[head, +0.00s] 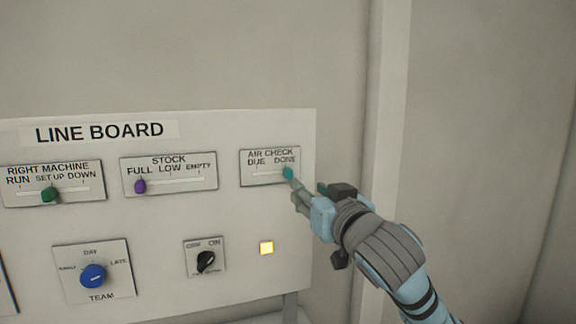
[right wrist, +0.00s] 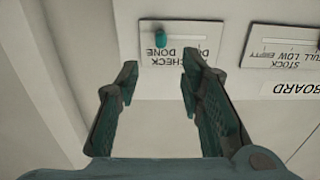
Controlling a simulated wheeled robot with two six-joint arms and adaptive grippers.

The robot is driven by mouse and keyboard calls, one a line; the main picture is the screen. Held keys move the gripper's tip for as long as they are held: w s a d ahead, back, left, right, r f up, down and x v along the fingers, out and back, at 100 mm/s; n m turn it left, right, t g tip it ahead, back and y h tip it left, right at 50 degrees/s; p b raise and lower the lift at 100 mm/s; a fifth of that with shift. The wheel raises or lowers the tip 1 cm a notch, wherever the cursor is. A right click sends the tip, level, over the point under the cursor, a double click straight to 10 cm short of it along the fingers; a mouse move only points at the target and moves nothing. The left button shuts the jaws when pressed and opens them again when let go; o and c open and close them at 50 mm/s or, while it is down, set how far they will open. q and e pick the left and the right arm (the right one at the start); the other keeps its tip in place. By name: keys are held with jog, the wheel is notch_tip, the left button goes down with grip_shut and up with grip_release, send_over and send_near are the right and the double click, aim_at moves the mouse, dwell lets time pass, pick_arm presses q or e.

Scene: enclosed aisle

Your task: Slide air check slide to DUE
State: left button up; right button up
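The air check slide is a teal knob (head: 288,173) on a white plate (head: 262,178) at the upper right of the line board. The knob stands at the right end of its slot, under DONE; DUE is to its left. My right gripper (head: 295,187) is just below and right of the knob in the head view. In the right wrist view, which shows the board upside down, the right gripper (right wrist: 158,82) is open and empty. The knob (right wrist: 160,38) shows beyond the gap between its fingertips, with no visible contact. My left gripper is not in view.
A wall ridge (head: 386,100) stands right of the board.

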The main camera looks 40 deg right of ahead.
aim_at(291, 174)
jog(key=x, duration=1.2)
jog(key=shift+a, duration=0.15)
jog(key=shift+s+r, duration=0.15)
jog(key=shift+s, duration=0.1)
jog(key=shift+w, duration=0.15)
grip_shut()
